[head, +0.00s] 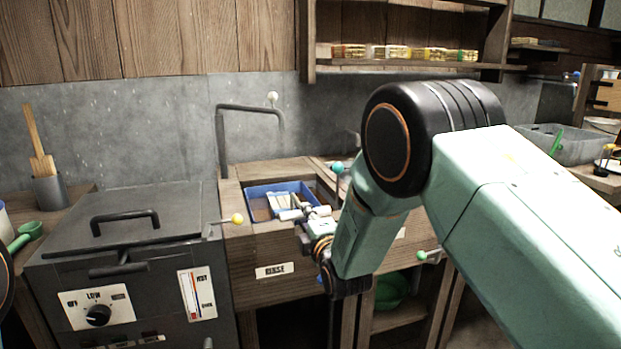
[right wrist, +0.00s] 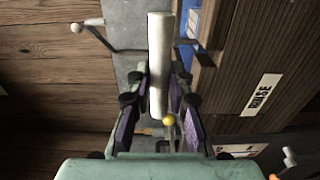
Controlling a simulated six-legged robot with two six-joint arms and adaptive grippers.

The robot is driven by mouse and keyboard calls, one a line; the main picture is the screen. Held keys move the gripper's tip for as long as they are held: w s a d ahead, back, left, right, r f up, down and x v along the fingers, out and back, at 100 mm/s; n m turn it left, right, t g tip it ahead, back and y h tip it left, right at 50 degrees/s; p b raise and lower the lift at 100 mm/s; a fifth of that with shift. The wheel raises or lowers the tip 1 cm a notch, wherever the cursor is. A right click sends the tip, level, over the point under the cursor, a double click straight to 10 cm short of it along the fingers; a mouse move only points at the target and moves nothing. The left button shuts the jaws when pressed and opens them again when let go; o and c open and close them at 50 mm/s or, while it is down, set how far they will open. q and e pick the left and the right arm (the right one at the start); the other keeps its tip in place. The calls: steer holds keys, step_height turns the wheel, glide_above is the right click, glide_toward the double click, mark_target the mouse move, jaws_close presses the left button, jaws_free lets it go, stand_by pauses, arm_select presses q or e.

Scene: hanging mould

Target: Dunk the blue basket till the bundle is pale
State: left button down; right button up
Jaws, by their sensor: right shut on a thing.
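The blue basket (head: 293,187) sits in the wooden basin marked RINSE, with its rim showing above the opening. Part of its blue side also shows at the top of the right wrist view (right wrist: 187,22). Pale pieces lie in or across the basket, but I cannot clearly tell the bundle or its shade. My right gripper (head: 303,215) is at the basin's front edge, close to the basket. In the right wrist view its fingers (right wrist: 158,88) are shut on a pale straight bar (right wrist: 160,40). Whether this bar is joined to the basket is unclear. My left gripper is out of view.
The wooden RINSE basin (head: 262,253) stands beside a dark grey heater box (head: 120,262) with a dial and a handled lid. A yellow-knobbed rod (head: 237,219) sticks out between them. A bent dark pipe (head: 222,140) rises behind the basin. A shelf (head: 420,68) hangs above.

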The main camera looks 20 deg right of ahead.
step_height(320, 180, up, 7)
steer(key=p, duration=0.4)
steer(key=shift+w, duration=0.15)
steer(key=shift+r, duration=0.1)
steer(key=o, duration=1)
steer(key=shift+c, duration=0.2)
steer(key=shift+f, duration=0.2)
steer(key=s+p, duration=0.3)
steer(key=s, duration=0.6)
steer(key=shift+d, duration=0.15)
